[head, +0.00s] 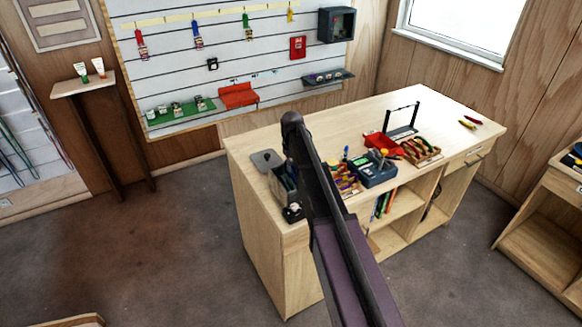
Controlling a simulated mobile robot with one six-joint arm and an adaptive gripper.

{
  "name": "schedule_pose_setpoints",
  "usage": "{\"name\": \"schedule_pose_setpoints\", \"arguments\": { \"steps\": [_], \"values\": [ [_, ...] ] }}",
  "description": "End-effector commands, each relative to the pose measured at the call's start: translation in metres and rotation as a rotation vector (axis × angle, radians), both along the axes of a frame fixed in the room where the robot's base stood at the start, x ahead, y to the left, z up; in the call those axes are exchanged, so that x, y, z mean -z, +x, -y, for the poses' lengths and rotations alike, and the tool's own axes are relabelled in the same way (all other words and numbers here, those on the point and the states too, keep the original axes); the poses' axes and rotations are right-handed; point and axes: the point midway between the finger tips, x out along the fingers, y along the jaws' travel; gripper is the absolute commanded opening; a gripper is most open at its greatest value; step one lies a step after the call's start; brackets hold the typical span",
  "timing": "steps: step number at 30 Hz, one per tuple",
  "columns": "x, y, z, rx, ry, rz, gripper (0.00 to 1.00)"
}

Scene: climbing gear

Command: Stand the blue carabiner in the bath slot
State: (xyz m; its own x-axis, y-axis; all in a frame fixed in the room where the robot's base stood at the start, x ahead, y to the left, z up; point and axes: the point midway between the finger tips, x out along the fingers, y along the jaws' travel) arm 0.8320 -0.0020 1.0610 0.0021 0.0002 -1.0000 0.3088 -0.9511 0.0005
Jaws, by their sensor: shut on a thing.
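My arm crosses the middle of the head view and covers part of the workbench (455,113). I cannot make out my gripper or its fingertips; they seem hidden behind the arm. I cannot pick out the blue carabiner for sure.
A dark grey box (285,184) stands left of my arm, near a flat grey plate (266,160). Right of the blue-grey box are a red bin (381,142), a tray of coloured gear (421,150) and a black frame (402,131).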

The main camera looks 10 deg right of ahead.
Motion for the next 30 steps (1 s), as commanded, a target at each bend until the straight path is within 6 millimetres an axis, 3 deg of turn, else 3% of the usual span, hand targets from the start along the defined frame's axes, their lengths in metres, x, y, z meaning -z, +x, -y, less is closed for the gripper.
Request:
{"name": "schedule_pose_setpoints", "arguments": {
  "steps": [18, 30],
  "values": [
    [0.023, 0.0, -0.001, -0.001, 0.0, 0.0, 0.0],
    [0.023, 0.0, -0.001, -0.001, 0.0, 0.0, 0.0]
  ]
}}
